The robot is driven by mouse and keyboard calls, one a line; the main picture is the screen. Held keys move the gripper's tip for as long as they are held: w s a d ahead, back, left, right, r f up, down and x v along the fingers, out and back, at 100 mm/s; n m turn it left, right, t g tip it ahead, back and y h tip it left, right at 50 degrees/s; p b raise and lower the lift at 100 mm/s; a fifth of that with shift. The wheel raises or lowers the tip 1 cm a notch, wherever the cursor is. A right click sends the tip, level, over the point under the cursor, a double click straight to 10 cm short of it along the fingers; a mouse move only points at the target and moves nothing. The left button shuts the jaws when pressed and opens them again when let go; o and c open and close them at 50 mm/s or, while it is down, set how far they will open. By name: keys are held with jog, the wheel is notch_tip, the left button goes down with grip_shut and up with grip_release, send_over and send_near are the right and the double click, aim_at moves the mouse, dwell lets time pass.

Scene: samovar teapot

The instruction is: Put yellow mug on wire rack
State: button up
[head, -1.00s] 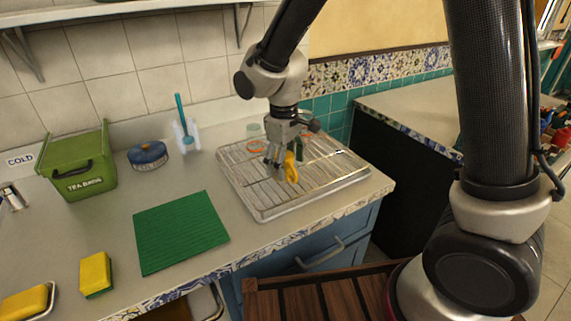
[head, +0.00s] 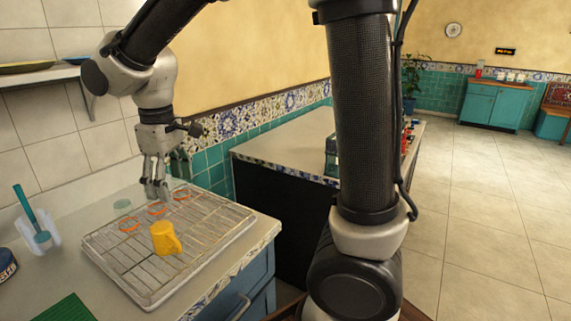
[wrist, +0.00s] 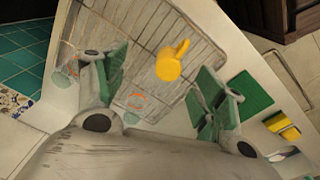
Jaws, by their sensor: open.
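My gripper (head: 155,190) is open and empty, raised above the back part of the rack and apart from the mug. In the wrist view its two fingers (wrist: 160,95) are spread wide.
Orange-rimmed glasses (head: 157,209) stand on the back of the rack. A teal brush (head: 35,225) in a clear holder is at the left, with the green mat (head: 65,310) in front. A second counter (head: 285,148) is beyond, and open floor (head: 480,220) lies to the right.

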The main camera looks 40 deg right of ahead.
jog(key=s+d+r+m+t, duration=0.1)
jog(key=s+d+r+m, duration=0.2)
jog(key=d, duration=0.5)
jog(key=s+d+r+m+t, duration=0.1)
jog(key=s+d+r+m, duration=0.15)
jog(key=s+d, duration=0.4)
jog(key=s+d+m+t, duration=0.1)
jog(key=s+d+m, duration=0.2)
jog(key=s+d, duration=0.5)
jog(key=shift+d+f+t, duration=0.15)
jog(key=shift+d+t, duration=0.15)
jog(key=shift+d, duration=0.4)
